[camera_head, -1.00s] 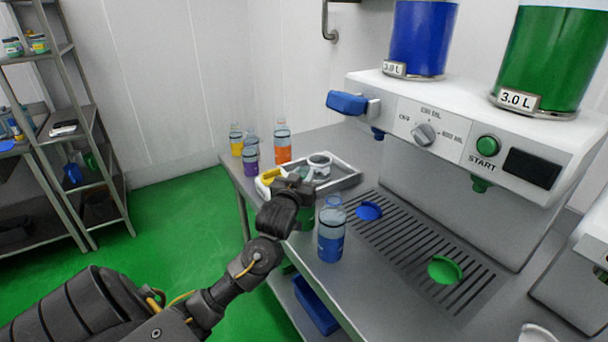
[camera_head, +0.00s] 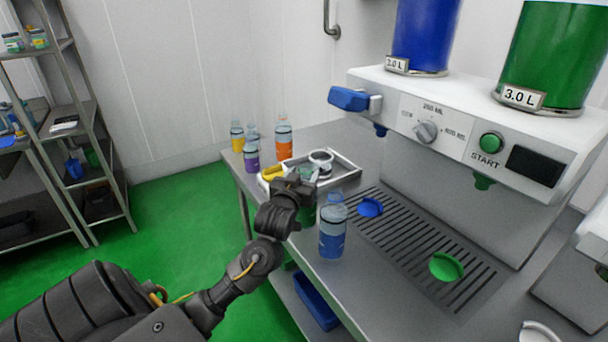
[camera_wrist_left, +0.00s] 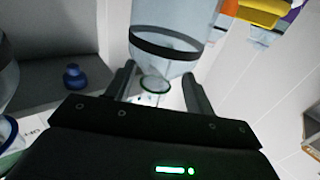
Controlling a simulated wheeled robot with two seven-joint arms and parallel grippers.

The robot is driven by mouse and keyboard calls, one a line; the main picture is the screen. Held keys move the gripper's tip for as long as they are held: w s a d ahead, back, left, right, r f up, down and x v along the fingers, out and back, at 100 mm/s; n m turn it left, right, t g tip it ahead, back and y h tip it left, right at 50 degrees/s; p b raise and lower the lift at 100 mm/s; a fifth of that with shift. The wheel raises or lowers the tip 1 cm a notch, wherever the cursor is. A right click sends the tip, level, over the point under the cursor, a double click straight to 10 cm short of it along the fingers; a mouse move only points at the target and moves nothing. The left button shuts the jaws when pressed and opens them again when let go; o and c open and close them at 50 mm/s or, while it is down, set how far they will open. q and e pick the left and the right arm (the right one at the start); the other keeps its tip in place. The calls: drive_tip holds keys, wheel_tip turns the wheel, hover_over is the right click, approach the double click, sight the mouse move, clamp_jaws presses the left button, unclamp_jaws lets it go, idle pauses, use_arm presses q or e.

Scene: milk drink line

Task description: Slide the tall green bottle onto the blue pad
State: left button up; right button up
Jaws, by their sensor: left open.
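The tall green bottle (camera_head: 308,214) stands on the steel counter, mostly hidden behind my left gripper (camera_head: 297,186) in the head view. In the left wrist view a clear bottle with a dark band (camera_wrist_left: 170,52) is between the two fingers of my left gripper (camera_wrist_left: 160,80). The fingers are open, one on each side of it; contact cannot be told. The blue pad (camera_head: 370,207) lies on the slotted drip grate, to the right of the gripper. My right gripper is not in view.
A blue-filled bottle (camera_head: 332,236) stands close by, in front of the blue pad. A green pad (camera_head: 445,266) lies farther along the grate (camera_head: 408,238). A tray (camera_head: 347,177) and several bottles, one orange (camera_head: 284,145), stand behind. The dispenser (camera_head: 455,120) overhangs the grate.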

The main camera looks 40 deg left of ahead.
use_arm(q)
drive_tip(key=p+v, duration=0.3)
drive_tip(key=v, duration=1.3)
drive_tip(key=shift+f+p, duration=0.2)
drive_tip(key=shift+p, duration=0.15)
drive_tip(key=shift+s, duration=0.15)
